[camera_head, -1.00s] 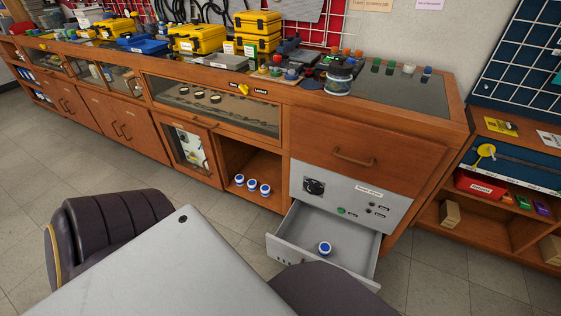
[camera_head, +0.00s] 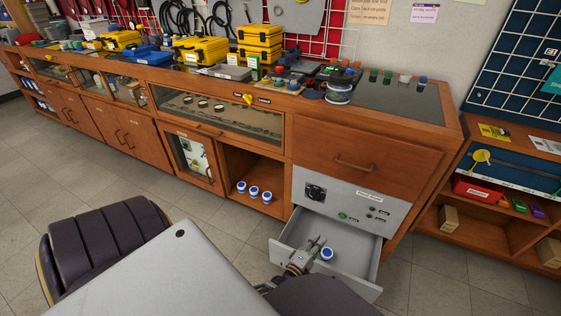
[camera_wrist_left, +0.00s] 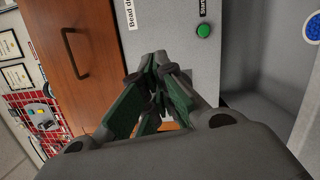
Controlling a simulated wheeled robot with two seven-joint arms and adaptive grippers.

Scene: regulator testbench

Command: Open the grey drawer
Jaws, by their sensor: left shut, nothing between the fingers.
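The grey drawer (camera_head: 352,243) stands pulled out below the grey control panel (camera_head: 348,204) of the wooden bench. A white jar with a blue lid (camera_head: 327,254) stands inside it. My left gripper (camera_head: 318,241) is over the open drawer, left of the jar, and appears apart from it. In the left wrist view the fingers (camera_wrist_left: 158,62) are shut and empty, in front of the grey panel. The blue lid (camera_wrist_left: 312,26) shows at the right edge of that view. My arm hides part of the drawer's front. My right gripper is not in view.
A closed wooden drawer with a handle (camera_head: 355,164) sits above the panel. Several jars, including one white and blue jar (camera_head: 254,191), stand in the open shelf to the left. A side shelf (camera_head: 470,232) stands at right. Floor is clear before the bench.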

